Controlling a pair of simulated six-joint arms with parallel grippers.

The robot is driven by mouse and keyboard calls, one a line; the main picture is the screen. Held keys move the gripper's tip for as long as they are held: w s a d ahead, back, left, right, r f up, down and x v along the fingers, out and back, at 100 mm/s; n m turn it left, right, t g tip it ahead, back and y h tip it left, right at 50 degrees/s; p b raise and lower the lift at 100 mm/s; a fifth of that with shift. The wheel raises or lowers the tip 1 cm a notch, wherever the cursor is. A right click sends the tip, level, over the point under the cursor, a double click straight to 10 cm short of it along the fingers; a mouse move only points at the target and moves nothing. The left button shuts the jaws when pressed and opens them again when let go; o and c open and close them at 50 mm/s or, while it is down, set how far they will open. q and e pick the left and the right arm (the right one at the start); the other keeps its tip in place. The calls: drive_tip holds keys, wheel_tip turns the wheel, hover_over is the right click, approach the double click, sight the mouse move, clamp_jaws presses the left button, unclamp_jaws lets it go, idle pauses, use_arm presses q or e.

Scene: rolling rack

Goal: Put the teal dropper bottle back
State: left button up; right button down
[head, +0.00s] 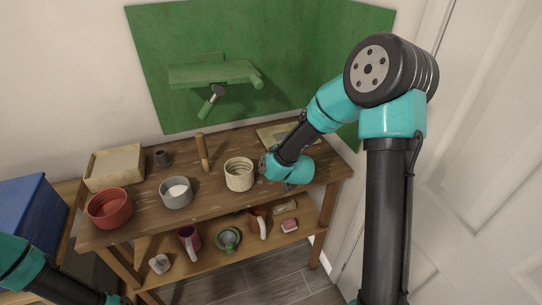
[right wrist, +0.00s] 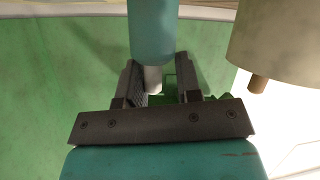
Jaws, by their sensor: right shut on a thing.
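The teal dropper bottle (right wrist: 152,35) shows in the right wrist view as a teal cylinder with a pale narrow end, between the two dark fingers of my right gripper (right wrist: 158,85). My right gripper is shut on it. In the head view my right gripper (head: 288,186) is low over the right part of the wooden rack's top (head: 215,208), just right of a cream ribbed cup (head: 239,174). The bottle is hidden there by my wrist. My left arm shows at the lower left of the head view; its gripper is out of the picture.
On the top stand a red bowl (head: 110,208), a grey bowl (head: 176,193), a wooden tray (head: 115,166), a small dark cup (head: 162,158) and an upright wooden piece (head: 202,152). The lower shelf (head: 205,257) holds several mugs and small items. A green panel (head: 190,30) stands behind.

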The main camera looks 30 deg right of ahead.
drive_tip(key=c, duration=0.8)
unclamp_jaws()
drive_tip(key=shift+f, duration=0.1)
drive_tip(key=shift+s+r, duration=0.15)
drive_tip(key=shift+r, duration=0.05)
drive_tip(key=v, duration=1.1)
drive_tip(key=shift+s+r, duration=0.1)
drive_tip(key=shift+s, duration=0.25)
